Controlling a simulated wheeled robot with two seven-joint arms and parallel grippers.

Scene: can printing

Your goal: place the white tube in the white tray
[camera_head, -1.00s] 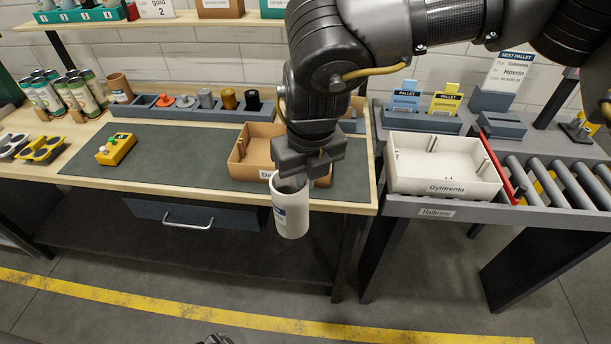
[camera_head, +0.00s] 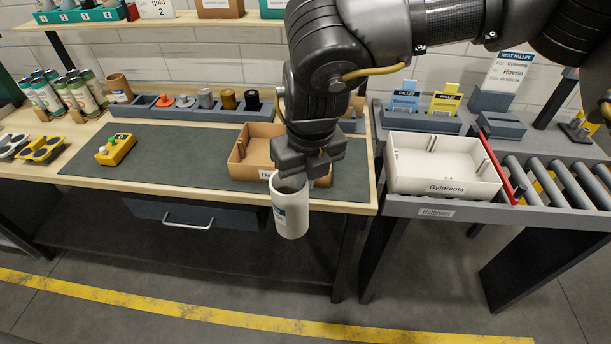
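The white tube (camera_head: 291,214) hangs upright from my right gripper (camera_head: 291,172), in front of the workbench's front edge near its right corner. The gripper is shut on the tube's upper rim; the fingertips are partly hidden. A blue-and-white label shows on the tube's left side. The white tray (camera_head: 443,182), labelled "Gyldrenta", sits on the grey stand to the right of the tube, apart from it. It has small inner posts and looks empty. My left gripper is not clearly in view.
A brown tray (camera_head: 246,156) sits on the bench mat behind my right gripper, partly hidden. A red bar (camera_head: 497,172) and rollers (camera_head: 560,185) lie right of the white tray. Card holders (camera_head: 421,121) stand behind it. A gap separates bench and stand.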

